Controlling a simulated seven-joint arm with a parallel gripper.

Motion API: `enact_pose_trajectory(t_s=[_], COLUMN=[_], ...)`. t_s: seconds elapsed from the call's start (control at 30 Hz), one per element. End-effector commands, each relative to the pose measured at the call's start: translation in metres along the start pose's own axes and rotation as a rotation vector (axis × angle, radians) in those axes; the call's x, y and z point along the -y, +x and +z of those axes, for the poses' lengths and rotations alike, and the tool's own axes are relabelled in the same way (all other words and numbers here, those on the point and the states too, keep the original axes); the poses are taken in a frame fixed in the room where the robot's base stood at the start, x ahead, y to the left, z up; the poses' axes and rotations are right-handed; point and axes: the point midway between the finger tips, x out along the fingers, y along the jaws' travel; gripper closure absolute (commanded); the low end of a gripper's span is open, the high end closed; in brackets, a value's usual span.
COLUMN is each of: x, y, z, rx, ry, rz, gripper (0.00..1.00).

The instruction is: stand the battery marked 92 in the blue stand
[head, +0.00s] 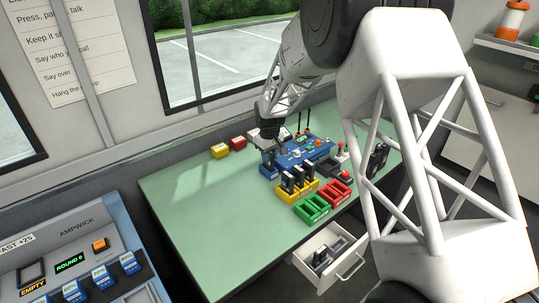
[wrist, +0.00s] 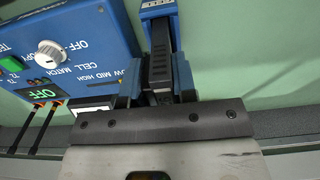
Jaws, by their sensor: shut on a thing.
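My gripper (head: 271,150) is over the back of the green table, at the blue stand (head: 267,171). It is shut on a dark battery (wrist: 160,68), which shows between the fingers in the wrist view. The blue stand (wrist: 157,6) lies right at the far end of this battery there. I cannot tell whether the battery is inside the stand or just above it. No number on it is readable. More dark batteries (head: 298,176) stand upright in the yellow stand (head: 284,195), just in front of the blue one.
The blue tester box (head: 312,148) with knob (wrist: 50,53) is close beside my gripper. Green (head: 310,209) and red (head: 338,194) stands are toward the front. An open drawer (head: 330,262) holds dark items. Yellow and red blocks (head: 229,146) lie at the back left. The table's left is clear.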

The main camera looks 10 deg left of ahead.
Motion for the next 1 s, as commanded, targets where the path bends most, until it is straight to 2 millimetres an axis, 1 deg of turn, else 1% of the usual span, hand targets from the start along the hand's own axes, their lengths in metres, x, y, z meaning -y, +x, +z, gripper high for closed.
enact_pose_trajectory(t_s=[0.5, 0.83, 0.87, 1.0], x=[0.0001, 0.0001, 0.0002, 0.0001], y=[0.0089, 0.0103, 0.0103, 0.0103], z=[0.0001, 0.0003, 0.0003, 0.0003], rx=[0.001, 0.001, 0.001, 0.001], ry=[0.000, 0.000, 0.000, 0.000], rz=[0.000, -0.001, -0.001, -0.001], gripper=[1.00, 1.00, 0.73, 0.51])
